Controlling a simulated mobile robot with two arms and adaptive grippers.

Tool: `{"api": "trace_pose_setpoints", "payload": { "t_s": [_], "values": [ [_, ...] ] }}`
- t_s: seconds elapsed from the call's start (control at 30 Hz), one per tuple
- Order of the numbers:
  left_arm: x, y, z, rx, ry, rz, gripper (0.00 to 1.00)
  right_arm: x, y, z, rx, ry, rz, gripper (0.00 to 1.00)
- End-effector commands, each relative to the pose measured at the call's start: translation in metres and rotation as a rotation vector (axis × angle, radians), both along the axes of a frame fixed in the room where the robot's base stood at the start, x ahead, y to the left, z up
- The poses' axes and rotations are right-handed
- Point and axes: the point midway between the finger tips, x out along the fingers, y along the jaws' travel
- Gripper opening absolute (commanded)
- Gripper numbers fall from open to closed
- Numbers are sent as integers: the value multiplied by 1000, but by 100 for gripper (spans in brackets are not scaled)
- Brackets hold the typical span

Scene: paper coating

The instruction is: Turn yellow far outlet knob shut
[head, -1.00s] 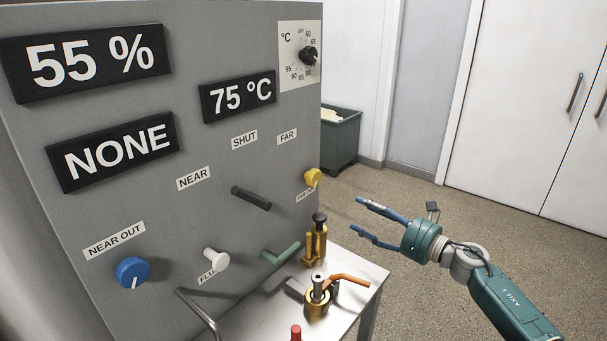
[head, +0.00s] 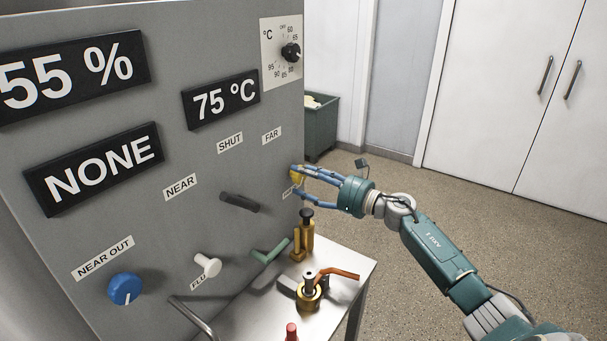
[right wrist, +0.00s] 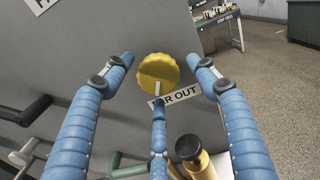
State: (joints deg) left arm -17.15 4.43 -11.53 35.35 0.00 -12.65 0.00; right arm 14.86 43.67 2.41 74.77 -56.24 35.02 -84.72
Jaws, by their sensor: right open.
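The yellow far outlet knob (head: 296,175) sits on the right part of the grey panel, partly hidden behind my right gripper's blue fingers. In the right wrist view the yellow knob (right wrist: 158,76) shows whole, with a pale pointer mark toward its lower edge. The label under it (right wrist: 175,97) is partly covered and reads "R OUT". My right gripper (head: 303,183) is open, its fingers spread around the knob's sides. In the right wrist view the right gripper (right wrist: 160,78) has one finger on each side and a third below. Contact cannot be told. My left gripper is not in view.
A brass fitting with a black top (head: 304,236) stands just below the knob. A dark lever (head: 239,202) and a green handle (head: 269,251) stick out from the panel. An orange-handled valve (head: 310,292) stands on the metal table (head: 352,268). Open floor lies to the right.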

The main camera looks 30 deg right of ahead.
Motion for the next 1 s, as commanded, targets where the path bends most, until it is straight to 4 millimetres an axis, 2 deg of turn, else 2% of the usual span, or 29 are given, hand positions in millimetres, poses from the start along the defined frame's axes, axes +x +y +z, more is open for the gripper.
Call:
{"api": "trace_pose_setpoints", "payload": {
  "t_s": [0.13, 0.37, 0.47, 0.6, 1.0],
  "values": [
    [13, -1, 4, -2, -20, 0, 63, 6, 3, 1, -1, 0, 0, 59],
    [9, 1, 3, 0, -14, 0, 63, 7, 3, 0, -1, 0, 1, 59],
    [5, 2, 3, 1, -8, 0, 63, 7, 3, 0, 0, 0, 0, 43],
    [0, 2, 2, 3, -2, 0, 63, 6, 3, -1, 0, 1, 0, 15],
    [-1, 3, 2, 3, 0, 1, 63, 6, 3, -4, 22, 17, 1, 14]
  ]
}}
